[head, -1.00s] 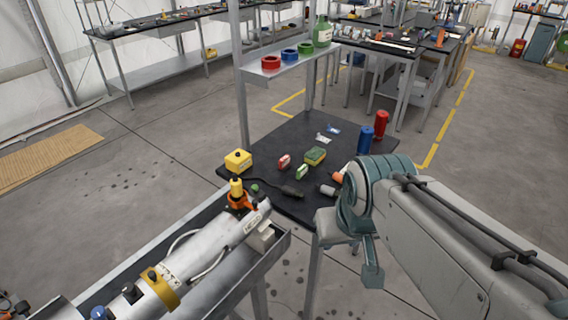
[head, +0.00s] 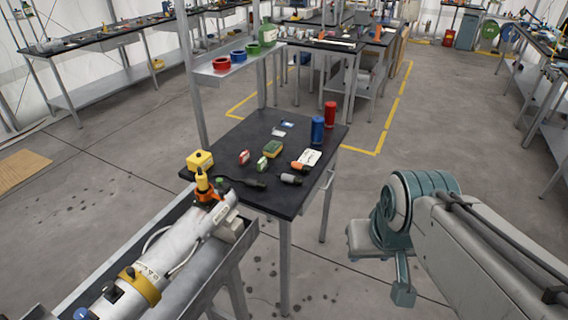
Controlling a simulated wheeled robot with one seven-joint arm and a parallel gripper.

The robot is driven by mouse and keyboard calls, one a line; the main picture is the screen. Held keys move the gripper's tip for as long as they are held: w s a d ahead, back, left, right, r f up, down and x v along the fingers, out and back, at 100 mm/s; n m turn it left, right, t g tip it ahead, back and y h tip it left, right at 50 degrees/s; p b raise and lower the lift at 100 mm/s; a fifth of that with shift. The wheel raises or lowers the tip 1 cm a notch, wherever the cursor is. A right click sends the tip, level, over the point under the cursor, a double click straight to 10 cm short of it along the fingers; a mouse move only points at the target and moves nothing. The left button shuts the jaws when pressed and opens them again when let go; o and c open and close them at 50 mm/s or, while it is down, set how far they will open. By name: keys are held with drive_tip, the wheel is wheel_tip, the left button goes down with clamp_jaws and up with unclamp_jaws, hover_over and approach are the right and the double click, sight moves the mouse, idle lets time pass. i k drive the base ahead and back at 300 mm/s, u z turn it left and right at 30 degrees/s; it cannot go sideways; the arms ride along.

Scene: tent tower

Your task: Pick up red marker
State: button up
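A red upright cylinder (head: 330,114) stands at the right back corner of the black-topped table (head: 268,196), beside a blue one (head: 317,129). A small red-and-white item (head: 244,157) lies near the table's middle. Which of these red things is the marker, I cannot tell. My arm's teal and grey end part (head: 403,292) hangs at the right, over the floor and apart from the table. I cannot make out two fingertips there or anything held.
The table also holds a yellow box (head: 200,161), a green-and-white item (head: 262,164), a sponge (head: 273,148), a white pad (head: 310,157) and a grey cylinder (head: 291,179). A shelf (head: 236,68) overhangs its back left. A metal trough (head: 205,262) stands front left. Floor right of the table is clear.

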sight(244, 159)
drive_tip(key=z, duration=0.75)
drive_tip(key=k, duration=0.95)
drive_tip(key=z, duration=0.5)
drive_tip(key=i, duration=1.1)
drive_tip(key=u, duration=0.8)
drive_tip(key=i, duration=1.1)
drive_tip(key=u, duration=1.6)
drive_tip(key=i, duration=0.55)
drive_tip(key=u, duration=0.6)
